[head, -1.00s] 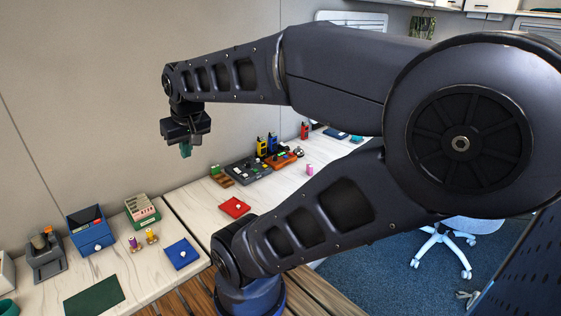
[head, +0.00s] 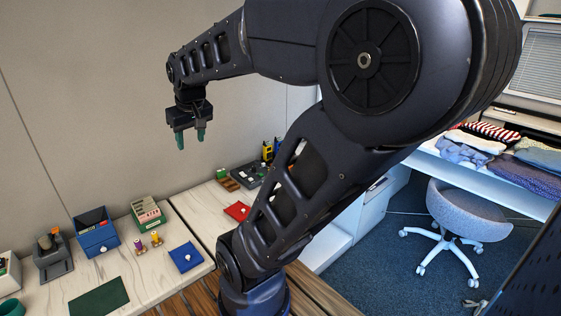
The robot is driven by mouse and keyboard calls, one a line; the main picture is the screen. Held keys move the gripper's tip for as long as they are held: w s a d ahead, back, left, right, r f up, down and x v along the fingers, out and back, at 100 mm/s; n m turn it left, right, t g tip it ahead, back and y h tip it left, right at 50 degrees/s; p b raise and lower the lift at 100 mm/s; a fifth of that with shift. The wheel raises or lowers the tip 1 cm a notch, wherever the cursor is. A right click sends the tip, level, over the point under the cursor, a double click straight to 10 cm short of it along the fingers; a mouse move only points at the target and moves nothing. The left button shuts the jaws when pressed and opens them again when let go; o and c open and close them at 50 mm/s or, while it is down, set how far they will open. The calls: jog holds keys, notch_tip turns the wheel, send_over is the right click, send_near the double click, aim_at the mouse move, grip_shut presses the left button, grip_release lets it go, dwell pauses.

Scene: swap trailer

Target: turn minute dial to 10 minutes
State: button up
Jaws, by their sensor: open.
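I cannot tell which thing is the minute dial. A blue square plate with a small pale knob (head: 185,256) lies on the near worktop. A red square plate with a pale knob (head: 238,211) lies on the worktop farther back, partly beside my arm. A blue box with a pale knob on its front (head: 96,233) stands at the left. No scale or minute marks are readable on any of them. My gripper (head: 190,139) is open and empty, its green fingertips pointing down, high above the worktop and near the wall. It touches nothing.
A green box of cards (head: 147,213), two small spools (head: 148,243), a grey holder (head: 53,257) and a dark green mat (head: 98,299) share the near worktop. A dark grey tray (head: 249,174) lies farther back, partly hidden by my arm. An office chair (head: 468,213) stands at right.

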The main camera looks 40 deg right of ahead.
jog(key=w+d+f+n+g, duration=0.1)
jog(key=w+d+f+n, duration=0.15)
jog(key=w+d, duration=1.1)
jog(key=w+d+f+n+g, duration=0.2)
jog(key=w+d+f, duration=0.1)
jog(key=w+d, duration=1.05)
jog(key=w+d+f+n+g, duration=0.1)
jog(key=d+f+n, duration=0.1)
jog(key=d+f, duration=1.25)
jog(key=w+d+f+n, duration=0.1)
jog(key=d+f+n, duration=0.1)
jog(key=d+f, duration=1.35)
jog(key=f, duration=0.1)
jog(key=d+f, duration=0.1)
jog(key=f, duration=0.1)
jog(key=d+f, duration=0.1)
jog(key=f, duration=0.2)
jog(key=c, duration=1)
